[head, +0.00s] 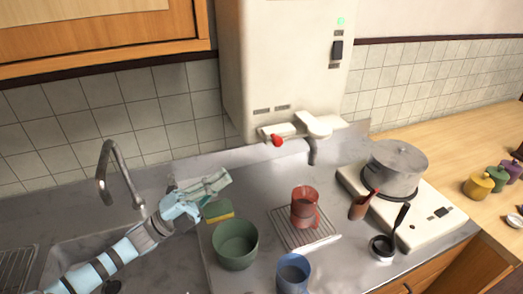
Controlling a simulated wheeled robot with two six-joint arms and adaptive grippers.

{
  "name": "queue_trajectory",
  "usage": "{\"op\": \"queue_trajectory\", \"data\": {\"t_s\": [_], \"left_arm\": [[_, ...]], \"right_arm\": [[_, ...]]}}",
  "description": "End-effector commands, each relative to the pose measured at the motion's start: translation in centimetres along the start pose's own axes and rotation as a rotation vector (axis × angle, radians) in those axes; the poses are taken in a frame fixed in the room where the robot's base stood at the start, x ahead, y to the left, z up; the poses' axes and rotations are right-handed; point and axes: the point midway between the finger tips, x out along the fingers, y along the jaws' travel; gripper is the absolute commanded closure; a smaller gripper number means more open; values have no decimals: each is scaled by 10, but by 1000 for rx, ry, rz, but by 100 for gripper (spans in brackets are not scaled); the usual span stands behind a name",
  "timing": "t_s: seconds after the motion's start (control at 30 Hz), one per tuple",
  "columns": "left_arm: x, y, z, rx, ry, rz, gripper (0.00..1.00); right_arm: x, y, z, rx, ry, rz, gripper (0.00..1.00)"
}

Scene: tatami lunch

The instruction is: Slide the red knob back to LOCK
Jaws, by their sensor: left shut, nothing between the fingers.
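The red knob (277,141) sits on the front of a white fitting (292,128) under the white wall unit (285,65). It is near the left end of that fitting, and the labels by it are too small to read. My left gripper (221,179) is shut and empty. It is over the counter, below and to the left of the knob, clearly apart from it. My right gripper does not show.
A yellow-green sponge (218,210) and a green bowl (235,245) lie below my left gripper. A red mug (304,205) stands on a wire rack (286,236). A blue cup (293,272) is in front. A lidded pot (394,168) stands on the stove (432,230) at right. The faucet (112,160) rises at left.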

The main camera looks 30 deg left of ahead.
Motion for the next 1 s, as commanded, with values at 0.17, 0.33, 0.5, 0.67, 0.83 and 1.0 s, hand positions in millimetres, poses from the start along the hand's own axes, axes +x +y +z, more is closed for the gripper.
{"op": "queue_trajectory", "data": {"t_s": [0.17,0.33,0.5,0.67,0.83,1.0], "left_arm": [[38,-2,0,1,0,-7,100],[76,-4,0,1,-2,-7,100],[104,-4,1,-1,-4,-4,100],[116,-2,1,1,-3,-1,100],[117,-1,1,-1,-2,0,100],[116,0,0,0,-2,0,100]], "right_arm": [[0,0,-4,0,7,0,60],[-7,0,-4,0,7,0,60],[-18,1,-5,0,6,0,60],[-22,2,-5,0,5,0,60],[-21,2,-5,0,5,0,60],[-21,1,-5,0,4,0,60]]}}
